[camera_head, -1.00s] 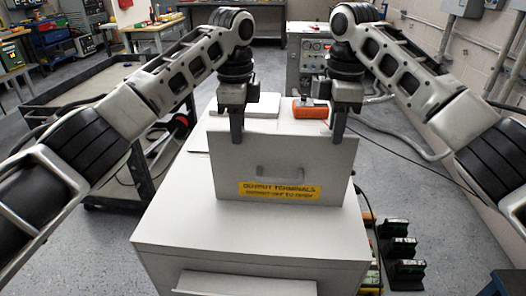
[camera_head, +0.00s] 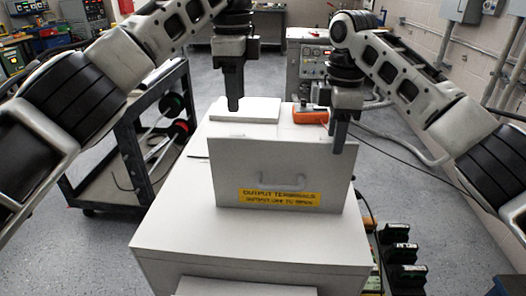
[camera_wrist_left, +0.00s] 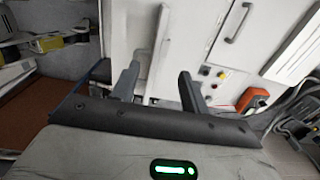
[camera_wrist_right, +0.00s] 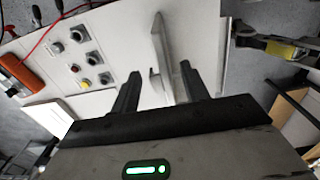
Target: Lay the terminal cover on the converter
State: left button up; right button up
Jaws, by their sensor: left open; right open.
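The terminal cover (camera_head: 240,165) is a light grey panel with a yellow "OUTPUT TERMINALS" label and a small handle. It stands upright on the white converter cabinet (camera_head: 180,220), across its top. My left gripper (camera_head: 233,105) is open and apart from the cover, above and behind its top left part. My right gripper (camera_head: 337,148) is open at the cover's top right corner, one finger in front of the panel. In the right wrist view a thin pale panel edge (camera_wrist_right: 159,45) rises between the fingers. Whether the fingers touch it I cannot tell.
A white flat block (camera_head: 246,110) and an orange meter (camera_head: 310,114) with leads lie behind the cover on the cabinet. A dark cart (camera_head: 130,150) stands at the left. Several green-black units (camera_head: 400,253) sit low at the right. The cabinet top in front of the cover is clear.

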jog(key=shift+r, duration=0.4)
pick_arm(q)
notch_tip(320, 180, up, 3)
jog(key=shift+f, duration=0.1)
pick_arm(e)
notch_tip(320, 180, up, 11)
jog(key=shift+r, duration=0.15)
